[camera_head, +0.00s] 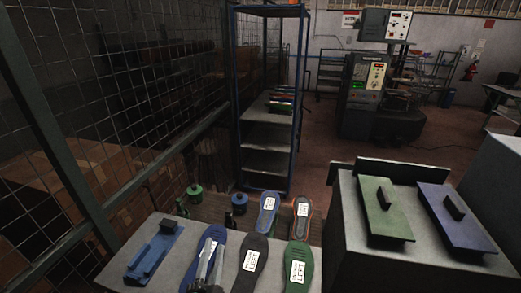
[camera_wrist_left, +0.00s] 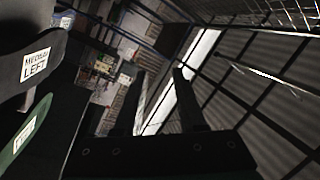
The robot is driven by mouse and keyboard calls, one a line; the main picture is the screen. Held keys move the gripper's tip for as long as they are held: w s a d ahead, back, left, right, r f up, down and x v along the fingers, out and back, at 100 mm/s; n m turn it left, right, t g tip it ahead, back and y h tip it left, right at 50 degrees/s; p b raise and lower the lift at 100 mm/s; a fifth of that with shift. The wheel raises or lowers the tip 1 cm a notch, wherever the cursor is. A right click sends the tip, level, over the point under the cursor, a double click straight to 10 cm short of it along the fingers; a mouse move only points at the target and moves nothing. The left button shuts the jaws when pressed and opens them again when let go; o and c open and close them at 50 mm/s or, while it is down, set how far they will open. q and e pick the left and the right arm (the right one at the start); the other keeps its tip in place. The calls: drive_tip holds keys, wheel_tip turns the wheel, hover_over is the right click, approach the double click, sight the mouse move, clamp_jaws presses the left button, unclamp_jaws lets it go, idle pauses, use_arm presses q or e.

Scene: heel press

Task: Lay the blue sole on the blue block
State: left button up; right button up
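A blue sole (camera_head: 208,238) with a white label lies on the grey table (camera_head: 118,268) at the front, partly hidden behind my left gripper. My left gripper (camera_head: 211,256) is over its lower part; I cannot tell whether it touches. In the left wrist view its two fingers (camera_wrist_left: 157,98) stand apart with nothing visible between them. A second blue sole (camera_head: 268,213) lies farther back. A blue block (camera_head: 457,218) with a dark handle lies on the right bench. A blue stepped fixture (camera_head: 155,250) sits at the table's left. My right gripper is not in view.
A black sole (camera_head: 250,262), a green sole (camera_head: 299,267) and an orange-edged dark sole (camera_head: 302,218) lie close by. A green block (camera_head: 384,208) lies beside the blue block. A blue-framed shelf rack (camera_head: 268,135) stands behind; a wire fence (camera_head: 110,110) runs along the left.

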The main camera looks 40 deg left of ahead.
use_arm(q)
drive_tip(key=w+d+r+n+t+h, duration=0.1)
drive_tip(key=w+d+r+n+t, duration=0.15)
drive_tip(key=r, duration=0.75)
drive_tip(key=w+d+r+n+t+h, duration=0.2)
drive_tip(key=d+r, duration=0.1)
drive_tip(key=r, duration=0.7)
drive_tip(key=w+d+r+n+t+h, duration=0.1)
drive_tip(key=w+d+r+n+t, duration=0.15)
drive_tip(key=r, duration=0.75)
drive_tip(key=s+d+r+m+t+h, duration=0.2)
drive_tip(key=s+d+r+h, duration=0.2)
drive_tip(key=r, duration=0.3)
drive_tip(key=s+d+r+m+t+h, duration=0.3)
drive_tip(key=s+d+r+h, duration=0.1)
drive_tip(key=d+r+h, duration=0.2)
wheel_tip(320, 180, up, 2)
drive_tip(key=shift+r+h, duration=0.2)
drive_tip(key=shift+h, duration=0.4)
